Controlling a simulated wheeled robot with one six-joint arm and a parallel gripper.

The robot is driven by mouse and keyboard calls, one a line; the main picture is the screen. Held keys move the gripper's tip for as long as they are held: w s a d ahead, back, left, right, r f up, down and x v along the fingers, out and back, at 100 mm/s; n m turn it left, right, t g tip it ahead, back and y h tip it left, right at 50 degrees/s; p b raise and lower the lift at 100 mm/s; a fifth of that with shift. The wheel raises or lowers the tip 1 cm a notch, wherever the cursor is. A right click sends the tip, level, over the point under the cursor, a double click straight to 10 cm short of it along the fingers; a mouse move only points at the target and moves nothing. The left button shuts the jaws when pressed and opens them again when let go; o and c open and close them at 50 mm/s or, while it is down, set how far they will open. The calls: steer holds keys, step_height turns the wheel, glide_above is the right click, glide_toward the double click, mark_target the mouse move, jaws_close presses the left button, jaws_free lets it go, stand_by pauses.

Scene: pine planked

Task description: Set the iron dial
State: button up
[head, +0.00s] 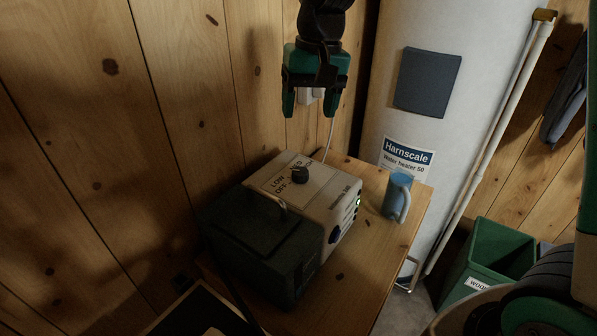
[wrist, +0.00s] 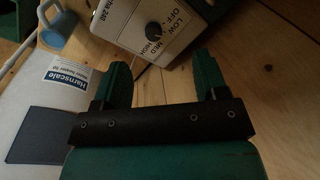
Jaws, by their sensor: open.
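The iron dial is a small black knob (head: 300,174) on the pale panel of a boxy unit (head: 318,198). OFF and LOW can be read beside it in the head view. The wrist view shows the knob (wrist: 154,29) with OFF, LOW, MED and HIGH around it; I cannot tell which its pointer marks. My gripper (head: 311,107) is open and empty, pointing down above and apart from the dial. In the wrist view the dial lies beyond the gap between my green fingers (wrist: 162,70).
The unit's dark part (head: 255,245) fills the near left of the wooden table (head: 375,262). A blue mug (head: 397,196) stands to its right. The white water heater (head: 390,120) stands behind the table. Plank wall (head: 110,130) is at left. A green bin (head: 497,250) is at lower right.

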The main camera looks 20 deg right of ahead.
steer(key=w+d+f+m, duration=0.2)
steer(key=w+m, duration=0.1)
steer(key=w, duration=0.4)
steer(key=p, duration=0.2)
glide_toward(301, 171)
steer(key=shift+h, duration=0.4)
steer(key=f, duration=0.6)
steer(key=a+f, duration=0.1)
steer(key=f, duration=0.2)
steer(key=shift+w+a+f, duration=0.1)
steer(key=shift+w+f, duration=0.05)
steer(key=shift+w, duration=0.1)
steer(key=c, duration=0.9)
